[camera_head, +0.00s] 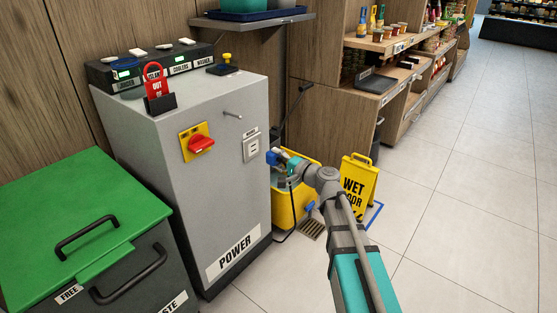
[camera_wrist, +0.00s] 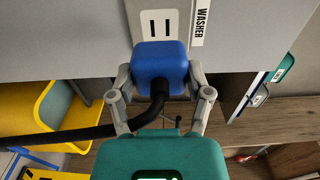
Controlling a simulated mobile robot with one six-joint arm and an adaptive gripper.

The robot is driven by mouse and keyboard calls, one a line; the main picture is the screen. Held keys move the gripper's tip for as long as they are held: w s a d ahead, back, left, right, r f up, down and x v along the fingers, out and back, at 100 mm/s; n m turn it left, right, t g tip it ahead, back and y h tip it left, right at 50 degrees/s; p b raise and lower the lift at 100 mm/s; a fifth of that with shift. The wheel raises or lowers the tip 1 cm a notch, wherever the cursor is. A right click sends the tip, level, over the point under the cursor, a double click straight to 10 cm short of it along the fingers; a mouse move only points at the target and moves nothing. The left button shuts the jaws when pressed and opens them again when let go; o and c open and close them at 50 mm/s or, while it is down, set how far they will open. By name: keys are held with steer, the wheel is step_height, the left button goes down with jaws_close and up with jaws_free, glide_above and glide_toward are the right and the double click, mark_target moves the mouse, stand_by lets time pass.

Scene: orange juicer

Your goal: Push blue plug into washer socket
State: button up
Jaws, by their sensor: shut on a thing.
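The blue plug (camera_wrist: 160,62) is held between the two fingers of my gripper (camera_wrist: 159,78), with its black cable running off to the left in the wrist view. In the camera_head view the plug (camera_head: 272,157) is at the front of my gripper (camera_head: 282,160), close to the right edge of the grey power cabinet. The white washer socket plate (camera_wrist: 159,25) shows two dark slots just above the plug. The plug hides the plate's lower part. The plate (camera_head: 251,148) also shows on the cabinet face in the camera_head view. I cannot tell whether the plug touches it.
The grey power cabinet (camera_head: 200,225) carries a red rotary switch (camera_head: 202,144) and a metal peg (camera_head: 233,115). A yellow bucket (camera_head: 283,210) and a yellow wet-floor sign (camera_head: 358,184) stand by my arm. A green-lidded bin (camera_head: 60,205) is at left. Open floor lies right.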

mark_target(278, 159)
steer(key=shift+w+a, duration=0.1)
steer(key=shift+x, duration=2.7)
steer(key=shift+w+a, duration=0.4)
steer(key=shift+a, duration=0.05)
stand_by(0.9)
steer(key=o, duration=1.1)
steer(key=shift+s+d, duration=0.1)
steer(key=shift+d, duration=0.05)
steer(key=v, duration=1.1)
steer(key=shift+s+d, duration=0.25)
